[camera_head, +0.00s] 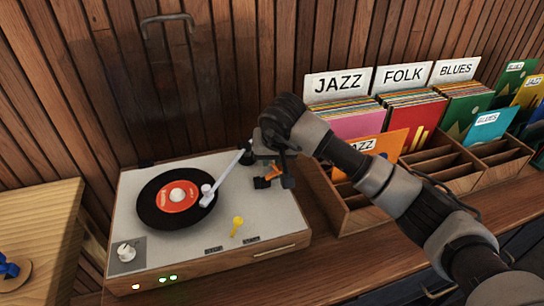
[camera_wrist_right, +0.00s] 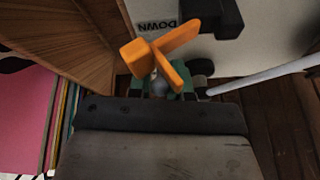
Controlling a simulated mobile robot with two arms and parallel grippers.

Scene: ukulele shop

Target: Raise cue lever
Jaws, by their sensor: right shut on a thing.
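The orange cue lever (camera_head: 264,182) is at the back right of the turntable (camera_head: 150,262). In the right wrist view the lever (camera_wrist_right: 168,50) is a crossed orange piece near a "DOWN" label on the light deck. My right gripper (camera_head: 272,170) is over the lever and shut on it; its fingertips are partly hidden. The white tonearm (camera_head: 226,176) reaches from its pivot to the black record (camera_head: 163,215), its head over the record near the red label. Whether the stylus touches cannot be told. My left gripper is out of view.
A wooden record rack (camera_head: 350,216) with JAZZ, FOLK and BLUES dividers stands close on the right. A wooden wall (camera_head: 240,60) rises behind.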

